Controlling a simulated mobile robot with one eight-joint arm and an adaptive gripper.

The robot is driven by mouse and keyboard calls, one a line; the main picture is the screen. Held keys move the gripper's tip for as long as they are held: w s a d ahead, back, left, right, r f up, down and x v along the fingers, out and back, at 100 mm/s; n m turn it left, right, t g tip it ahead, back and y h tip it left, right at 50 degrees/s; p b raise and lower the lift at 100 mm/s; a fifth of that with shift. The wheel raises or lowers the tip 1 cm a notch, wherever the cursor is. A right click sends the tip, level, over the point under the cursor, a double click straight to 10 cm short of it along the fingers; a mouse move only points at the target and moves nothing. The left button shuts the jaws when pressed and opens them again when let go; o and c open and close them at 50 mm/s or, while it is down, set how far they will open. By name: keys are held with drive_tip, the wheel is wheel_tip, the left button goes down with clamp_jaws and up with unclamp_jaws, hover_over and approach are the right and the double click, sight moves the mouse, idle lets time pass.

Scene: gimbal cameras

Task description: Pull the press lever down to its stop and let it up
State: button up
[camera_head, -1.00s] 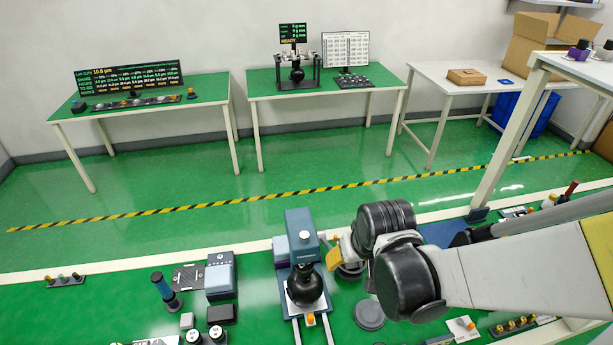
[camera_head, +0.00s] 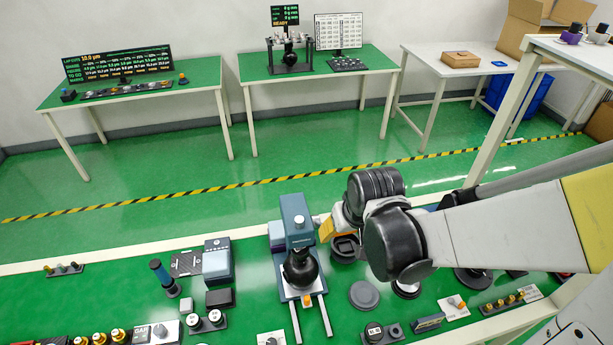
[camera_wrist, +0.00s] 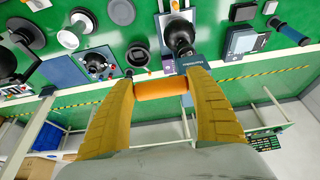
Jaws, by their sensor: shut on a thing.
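The blue-grey press (camera_head: 294,215) stands upright on the green bench, with a round black part (camera_head: 300,268) at its front above a light base plate. My gripper (camera_head: 328,229) is just right of the press head. In the wrist view its two yellow fingers (camera_wrist: 161,92) are shut on the orange lever handle (camera_wrist: 160,90), one finger at each end. The press (camera_wrist: 190,58) shows just beyond the handle there, with the black part (camera_wrist: 179,33) above. In the head view the handle is mostly hidden by my gripper.
A grey box device (camera_head: 216,262) and a blue-handled tool (camera_head: 163,276) stand left of the press. A grey disc (camera_head: 363,295) lies to its right. Several small fixtures line the front of the bench. Two display tables (camera_head: 150,100) stand across the floor.

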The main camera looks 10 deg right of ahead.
drive_tip(key=shift+r, duration=0.1)
drive_tip(key=shift+w+r+p, duration=0.5)
drive_tip(key=shift+w+r, duration=0.45)
drive_tip(key=shift+w, duration=0.15)
drive_tip(key=shift+w+r+p, duration=0.25)
drive_tip(key=shift+w+r, duration=0.15)
drive_tip(key=shift+w, duration=0.2)
drive_tip(key=shift+w+r+p, duration=0.25)
drive_tip(key=shift+w+r, duration=0.15)
drive_tip(key=shift+w, duration=0.2)
